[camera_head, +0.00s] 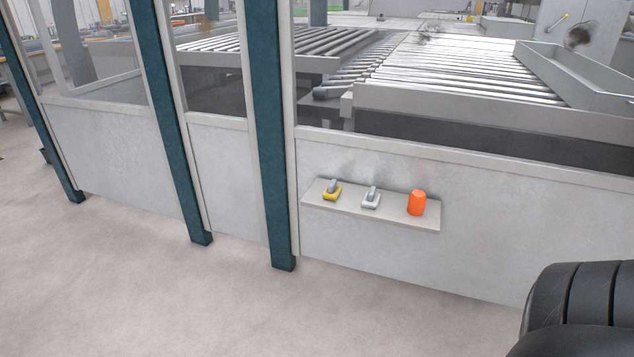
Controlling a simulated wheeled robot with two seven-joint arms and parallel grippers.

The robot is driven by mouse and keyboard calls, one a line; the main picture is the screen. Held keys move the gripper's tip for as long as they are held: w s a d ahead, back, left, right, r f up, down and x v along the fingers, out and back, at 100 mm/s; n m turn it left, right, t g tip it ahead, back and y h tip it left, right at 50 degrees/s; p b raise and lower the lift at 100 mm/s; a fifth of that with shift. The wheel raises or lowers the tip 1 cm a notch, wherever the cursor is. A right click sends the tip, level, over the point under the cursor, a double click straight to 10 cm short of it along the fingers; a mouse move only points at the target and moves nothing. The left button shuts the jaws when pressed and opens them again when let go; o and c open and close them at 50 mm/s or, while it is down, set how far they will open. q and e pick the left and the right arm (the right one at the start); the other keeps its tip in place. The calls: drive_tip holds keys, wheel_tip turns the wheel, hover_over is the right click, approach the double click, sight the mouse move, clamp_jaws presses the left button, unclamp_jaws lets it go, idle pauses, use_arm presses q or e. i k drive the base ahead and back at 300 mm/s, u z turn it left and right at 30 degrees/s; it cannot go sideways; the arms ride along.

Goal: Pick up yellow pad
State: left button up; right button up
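The yellow pad (332,195) sits at the left end of a small light grey shelf (400,219) fixed to a grey wall panel. It has a yellow base with a grey upper part. A similar pad with a white base (371,201) stands to its right on the same shelf. Neither of my grippers shows in the head view, and nothing is seen touching the yellow pad.
An orange cup-like object (416,203) stands at the shelf's right end. Dark teal posts (267,130) rise left of the shelf. Roller conveyors (455,70) lie behind the panel. The floor (150,285) in front is clear. A black ribbed part, perhaps mine, fills the lower right corner.

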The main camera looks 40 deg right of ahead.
sight(332, 192)
drive_tip(key=z, duration=0.3)
drive_tip(key=i, duration=2)
drive_tip(key=z, duration=1.8)
drive_tip(key=i, duration=1.05)
drive_tip(key=z, duration=1.1)
